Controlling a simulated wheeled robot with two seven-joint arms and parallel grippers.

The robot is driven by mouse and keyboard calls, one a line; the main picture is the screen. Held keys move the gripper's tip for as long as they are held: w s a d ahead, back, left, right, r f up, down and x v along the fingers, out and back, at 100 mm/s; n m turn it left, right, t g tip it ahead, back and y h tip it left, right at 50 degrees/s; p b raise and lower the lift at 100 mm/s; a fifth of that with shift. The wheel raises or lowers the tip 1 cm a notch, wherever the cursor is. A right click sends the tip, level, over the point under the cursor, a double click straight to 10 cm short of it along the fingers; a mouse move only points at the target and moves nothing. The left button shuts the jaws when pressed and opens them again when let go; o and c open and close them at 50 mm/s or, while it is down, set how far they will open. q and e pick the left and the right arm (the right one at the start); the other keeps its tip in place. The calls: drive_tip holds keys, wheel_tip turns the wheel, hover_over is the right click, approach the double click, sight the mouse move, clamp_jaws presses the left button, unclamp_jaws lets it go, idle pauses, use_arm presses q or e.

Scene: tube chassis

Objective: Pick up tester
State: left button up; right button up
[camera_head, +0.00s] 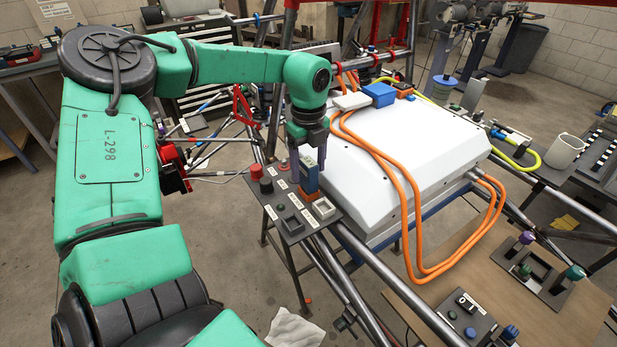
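The tester appears to be the small blue upright device (309,178) with a pale face, standing on the dark labelled panel (285,224) left of the white case. My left gripper (308,160) points down right over it, with its fingers at either side of the device's upper part. I cannot tell whether the fingers touch it or leave a gap. The device's top is partly hidden by the gripper. My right gripper is not in view.
The large white case (415,150) with orange cables (410,225) stands close to the right of the panel. Chassis tubes (345,285) run below. A wooden board (550,310) with controls lies at lower right.

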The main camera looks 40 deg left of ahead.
use_arm(q)
clamp_jaws()
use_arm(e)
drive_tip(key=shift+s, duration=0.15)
